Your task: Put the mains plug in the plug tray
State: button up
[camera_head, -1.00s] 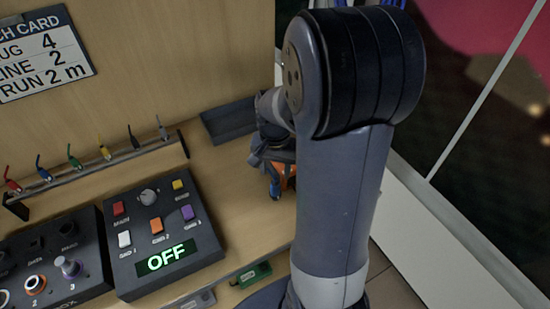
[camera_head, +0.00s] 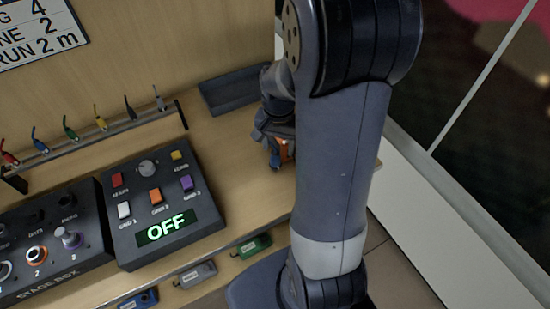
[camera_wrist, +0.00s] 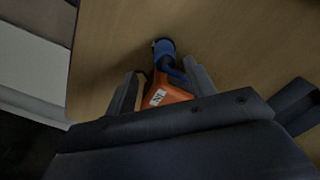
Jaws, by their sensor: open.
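An orange piece with a white label and a blue end (camera_wrist: 164,50), seemingly the mains plug, is on the wooden bench in the wrist view. My gripper (camera_wrist: 162,85) is open, with one finger on each side of the orange part. I cannot tell whether the fingers touch it. In the head view my gripper (camera_head: 279,145) is low over the bench, and only a little orange and blue shows there. The dark, shallow plug tray (camera_head: 248,103) lies behind my gripper against the back panel. A dark piece at the right of the wrist view may be this tray.
A control box (camera_head: 128,226) with coloured buttons and an OFF display stands left of my gripper. A stage box (camera_head: 85,275) is beside it. A rail (camera_head: 95,147) of coloured cables runs behind them. Grey, green and blue pieces line the bench's front edge.

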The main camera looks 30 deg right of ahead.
aim_at(275, 150)
jog(key=shift+w+a+f, duration=0.1)
jog(key=shift+a+f, duration=0.1)
jog(key=shift+f, duration=1.05)
jog(key=shift+w+a+f, duration=0.1)
jog(key=shift+a+f, duration=0.05)
jog(key=shift+f, duration=1.1)
jog(key=shift+c, duration=0.4)
grip_shut()
notch_tip(275, 150, up, 9)
jog(key=shift+r, duration=0.5)
